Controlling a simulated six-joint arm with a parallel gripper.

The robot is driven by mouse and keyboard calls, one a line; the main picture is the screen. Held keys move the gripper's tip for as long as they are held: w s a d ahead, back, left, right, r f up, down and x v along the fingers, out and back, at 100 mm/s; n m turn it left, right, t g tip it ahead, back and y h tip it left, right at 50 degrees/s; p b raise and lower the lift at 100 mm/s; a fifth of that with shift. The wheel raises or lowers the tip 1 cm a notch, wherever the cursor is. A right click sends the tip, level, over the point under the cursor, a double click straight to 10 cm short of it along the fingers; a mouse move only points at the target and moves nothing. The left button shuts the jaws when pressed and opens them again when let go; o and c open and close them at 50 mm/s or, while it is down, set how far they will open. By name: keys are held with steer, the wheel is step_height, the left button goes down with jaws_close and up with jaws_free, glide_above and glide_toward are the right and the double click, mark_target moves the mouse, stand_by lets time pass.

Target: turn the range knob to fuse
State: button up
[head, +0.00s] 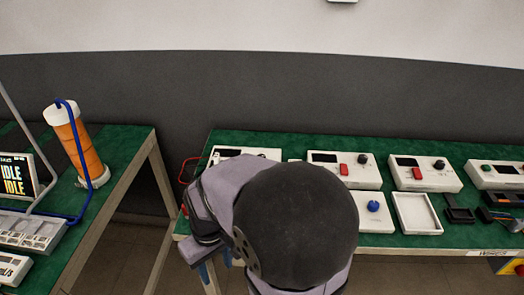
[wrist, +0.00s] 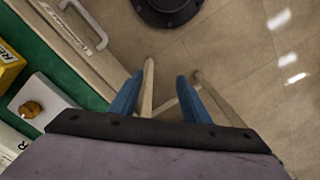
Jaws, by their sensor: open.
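I cannot tell which knob is the range knob; no fuse marking is readable. In the head view, white units carry a black knob (head: 363,159), another black knob (head: 438,164) and a blue knob (head: 373,206). In the wrist view, an orange-brown knob (wrist: 30,109) sits on a white box (wrist: 47,94) at the left. My gripper (wrist: 160,78) has two blue fingers, spread apart and empty, over the floor beyond the table edge. It is apart from every knob. In the head view my arm hides part of the bench.
The green-topped bench (head: 290,143) also holds an empty white tray (head: 417,213) and black parts (head: 459,210). A second table at the left bears an orange cylinder (head: 80,144) and a screen reading IDLE (head: 14,178). A gap separates the tables. A pale handle (wrist: 88,22) shows in the wrist view.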

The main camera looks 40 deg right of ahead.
steer(key=w+d+r+p, duration=0.1)
steer(key=w+d+r, duration=0.1)
steer(key=w+d, duration=0.2)
steer(key=w+d+r+t+p, duration=0.1)
steer(key=w+d+r+p, duration=0.1)
steer(key=w+d+r, duration=0.1)
steer(key=w+d+r+t+p, duration=0.1)
steer(key=w+d+r+p, duration=0.1)
steer(key=w+d, duration=0.3)
steer(key=shift+d+r+y, duration=0.3)
steer(key=shift+d+r, duration=0.4)
steer(key=w+d+r+t+p, duration=0.1)
steer(key=w+d+r+p, duration=0.2)
steer(key=d, duration=0.6)
steer(key=t+h+p, duration=0.1)
steer(key=t, duration=0.1)
glide_toward(261, 156)
steer(key=shift+g, duration=0.3)
steer(key=shift+w+p+x, duration=0.2)
steer(key=shift+p+x, duration=0.6)
steer(key=shift+x, duration=3.35)
steer(key=shift+r, duration=0.1)
steer(key=c, duration=1)
